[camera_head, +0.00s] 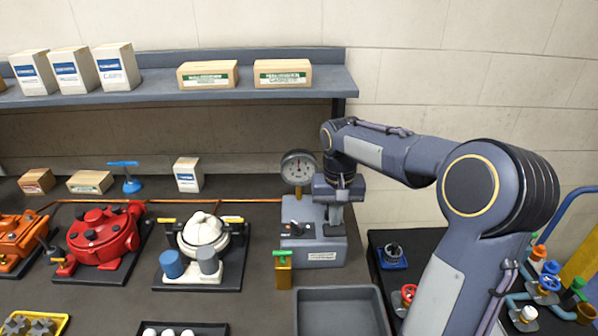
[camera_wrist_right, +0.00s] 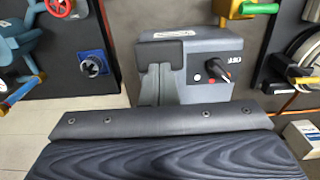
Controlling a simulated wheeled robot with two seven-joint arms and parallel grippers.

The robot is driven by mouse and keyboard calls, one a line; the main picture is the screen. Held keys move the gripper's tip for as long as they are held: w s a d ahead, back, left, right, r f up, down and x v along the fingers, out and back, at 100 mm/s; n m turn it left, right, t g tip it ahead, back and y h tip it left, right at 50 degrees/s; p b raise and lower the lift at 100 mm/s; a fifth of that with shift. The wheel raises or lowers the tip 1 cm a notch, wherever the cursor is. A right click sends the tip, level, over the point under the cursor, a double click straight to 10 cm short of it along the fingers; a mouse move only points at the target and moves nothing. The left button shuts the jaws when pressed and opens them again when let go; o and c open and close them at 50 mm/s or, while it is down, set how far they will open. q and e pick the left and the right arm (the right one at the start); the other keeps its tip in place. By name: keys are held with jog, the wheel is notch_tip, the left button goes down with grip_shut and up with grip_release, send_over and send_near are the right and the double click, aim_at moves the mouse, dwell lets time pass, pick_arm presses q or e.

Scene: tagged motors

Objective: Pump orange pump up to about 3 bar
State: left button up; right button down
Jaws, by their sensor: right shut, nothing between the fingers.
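The orange pump (camera_head: 14,243) is at the far left edge of the head view, partly cut off, on a dark base. A grey box unit (camera_head: 325,252) with a round dial gauge (camera_head: 298,167) stands right of centre. The dial's reading is too small to tell. My right gripper (camera_head: 336,224) is shut and empty, pointing down over the unit's right part. Whether it touches the unit is unclear. My left gripper is out of view.
A red pump (camera_head: 105,238) and a white pump (camera_head: 203,230) stand left of the unit. A green-handled brass valve (camera_head: 283,270) and an empty grey tray (camera_head: 340,290) are in front. A shelf (camera_head: 190,102) with boxes runs behind. Coloured valves (camera_head: 545,275) stand at right.

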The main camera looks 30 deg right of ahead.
jog(key=shift+r+p, duration=2.1)
jog(key=shift+r, duration=0.1)
notch_tip(320, 180, up, 5)
jog(key=shift+p, duration=1.15)
